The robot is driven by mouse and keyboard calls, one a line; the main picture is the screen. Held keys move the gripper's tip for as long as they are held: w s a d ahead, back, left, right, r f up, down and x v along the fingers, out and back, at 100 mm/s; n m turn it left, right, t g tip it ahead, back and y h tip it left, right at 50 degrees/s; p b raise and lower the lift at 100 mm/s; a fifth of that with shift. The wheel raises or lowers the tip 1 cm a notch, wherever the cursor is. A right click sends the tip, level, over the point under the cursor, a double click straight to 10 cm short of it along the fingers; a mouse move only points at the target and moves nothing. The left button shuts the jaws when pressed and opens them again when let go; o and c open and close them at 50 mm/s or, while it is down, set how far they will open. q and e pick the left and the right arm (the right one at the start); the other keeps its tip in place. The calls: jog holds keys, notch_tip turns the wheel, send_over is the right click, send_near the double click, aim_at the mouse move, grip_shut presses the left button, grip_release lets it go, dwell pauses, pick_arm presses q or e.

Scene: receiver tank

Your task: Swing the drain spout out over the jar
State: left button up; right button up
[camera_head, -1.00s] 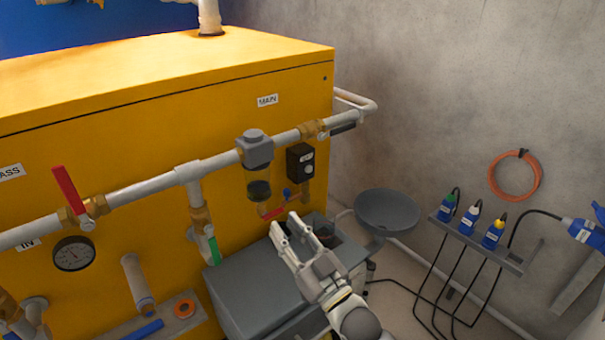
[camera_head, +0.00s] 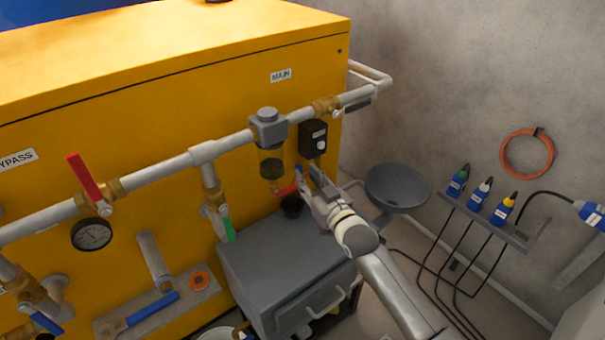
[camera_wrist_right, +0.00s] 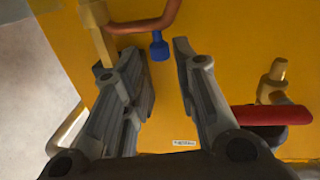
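My right gripper (camera_head: 308,172) is open below the black box (camera_head: 313,139) on the yellow tank. In the right wrist view its fingers (camera_wrist_right: 148,62) are apart with nothing between them. A blue tip (camera_wrist_right: 159,46) on a curved copper-red tube (camera_wrist_right: 145,24) shows just beyond the fingertips; I cannot tell whether this tube is the spout. A thicker red lever (camera_wrist_right: 272,115) lies beside the right-hand finger. In the head view, a dark round cup (camera_head: 291,206), possibly the jar, is by the gripper above the grey cabinet. My left gripper is not in view.
The sight glass bowl (camera_head: 271,163) hangs left of the gripper. A green handle (camera_head: 228,229) is further left. The grey cabinet (camera_head: 270,255) stands below, and a grey basin (camera_head: 398,187) is to the right.

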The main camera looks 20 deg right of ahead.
aim_at(300, 169)
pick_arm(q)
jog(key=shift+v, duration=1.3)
pick_arm(e)
jog(key=shift+w+a, duration=0.2)
jog(key=shift+w, duration=0.6)
jog(key=shift+w+a, duration=0.15)
jog(key=shift+w, duration=0.65)
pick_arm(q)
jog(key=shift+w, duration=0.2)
pick_arm(e)
jog(key=shift+c, duration=0.4)
grip_shut()
